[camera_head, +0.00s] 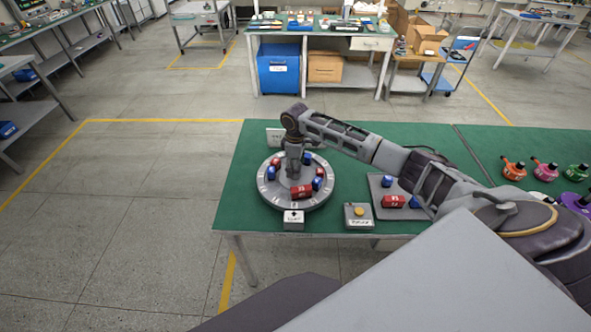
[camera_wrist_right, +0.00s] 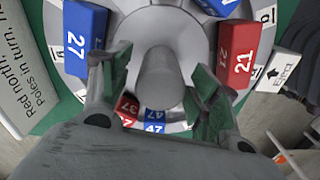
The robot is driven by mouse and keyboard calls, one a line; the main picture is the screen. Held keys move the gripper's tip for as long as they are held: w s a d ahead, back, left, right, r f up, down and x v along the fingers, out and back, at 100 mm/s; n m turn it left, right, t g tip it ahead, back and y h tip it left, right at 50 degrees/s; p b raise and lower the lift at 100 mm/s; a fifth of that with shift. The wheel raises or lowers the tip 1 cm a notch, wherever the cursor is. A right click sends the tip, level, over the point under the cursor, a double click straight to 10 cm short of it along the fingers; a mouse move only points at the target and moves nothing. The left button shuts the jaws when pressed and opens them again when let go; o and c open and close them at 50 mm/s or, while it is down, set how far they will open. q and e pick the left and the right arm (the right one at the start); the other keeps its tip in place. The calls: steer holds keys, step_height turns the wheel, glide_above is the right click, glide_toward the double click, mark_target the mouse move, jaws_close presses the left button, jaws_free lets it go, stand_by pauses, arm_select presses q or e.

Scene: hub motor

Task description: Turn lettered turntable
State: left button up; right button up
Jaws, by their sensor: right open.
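The round grey turntable (camera_head: 268,192) lies on the green table at its left end, with letters around its rim. Red and blue numbered blocks stand on it, among them a red block (camera_head: 301,191) at the front and a blue block (camera_head: 271,173) at the left. My right gripper (camera_head: 293,172) reaches down over the turntable's middle. In the right wrist view the open gripper (camera_wrist_right: 158,85) has its fingers on either side of a grey central post (camera_wrist_right: 157,75), with gaps beside it. A blue block 27 (camera_wrist_right: 80,40) and a red block 21 (camera_wrist_right: 238,55) stand outside the fingers. My left gripper is not in view.
A small sign (camera_head: 293,219) stands at the turntable's front edge. A box with a yellow button (camera_head: 359,213) is to its right. A grey tray (camera_head: 376,182) holds red and blue blocks. Several coloured items, one orange (camera_head: 514,170), stand at the far right. A white sign (camera_head: 274,137) stands behind the turntable.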

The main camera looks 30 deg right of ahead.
step_height(320, 180, up, 10)
steer(key=shift+f, duration=0.1)
stand_by(0.4)
steer(key=shift+s+f, duration=0.1)
steer(key=shift+s, duration=0.05)
stand_by(0.9)
